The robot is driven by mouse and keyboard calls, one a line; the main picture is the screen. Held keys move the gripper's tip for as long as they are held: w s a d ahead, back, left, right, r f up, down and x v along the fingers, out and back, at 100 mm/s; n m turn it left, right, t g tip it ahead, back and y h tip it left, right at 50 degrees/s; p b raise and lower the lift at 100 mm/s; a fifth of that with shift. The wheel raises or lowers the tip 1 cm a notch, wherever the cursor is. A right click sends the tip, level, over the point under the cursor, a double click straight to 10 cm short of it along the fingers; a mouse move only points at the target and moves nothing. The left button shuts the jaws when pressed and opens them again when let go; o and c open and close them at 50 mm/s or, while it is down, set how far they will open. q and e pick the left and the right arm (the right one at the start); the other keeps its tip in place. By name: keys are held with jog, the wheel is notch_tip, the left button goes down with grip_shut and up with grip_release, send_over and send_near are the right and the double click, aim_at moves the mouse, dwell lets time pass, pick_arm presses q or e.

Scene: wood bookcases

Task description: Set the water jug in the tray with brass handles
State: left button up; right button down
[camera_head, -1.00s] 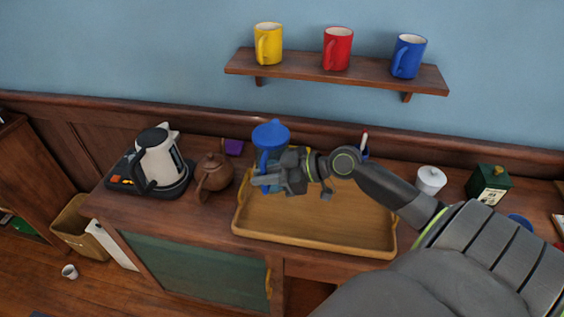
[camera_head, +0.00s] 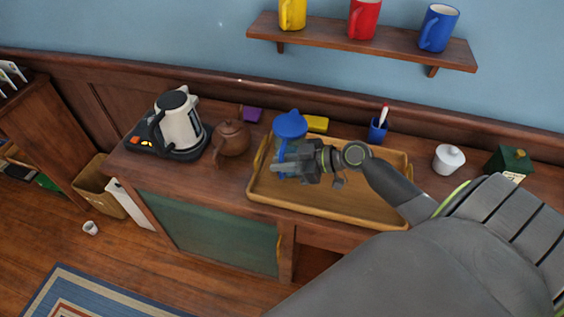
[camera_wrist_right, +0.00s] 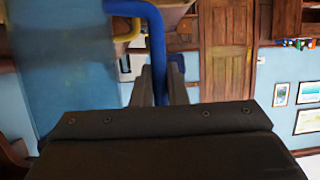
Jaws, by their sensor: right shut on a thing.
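The water jug (camera_head: 290,126) has a blue lid and a see-through bluish body. In the head view it is upright over the left end of the wooden tray with brass handles (camera_head: 330,210). I cannot tell whether its base touches the tray. My right gripper (camera_head: 288,168) is shut on the jug's blue handle. In the right wrist view the blue handle (camera_wrist_right: 156,40) runs down between the fingers (camera_wrist_right: 160,85), with the jug's body (camera_wrist_right: 65,75) at the left. The gripper and arm hide the jug's lower part and part of the tray. My left gripper is not in view.
A brown teapot (camera_head: 231,138) and a kettle on a black base (camera_head: 178,122) stand left of the tray. The tray's front middle is clear.

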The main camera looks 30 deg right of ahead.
jog(key=c, duration=1.4)
grip_release()
jog(key=shift+c, duration=0.2)
jog(key=shift+r, duration=0.1)
jog(key=shift+r+p, duration=0.15)
jog(key=shift+p, duration=0.2)
jog(key=b+v, duration=0.1)
jog(key=v, duration=1.1)
jog(key=shift+b, duration=0.4)
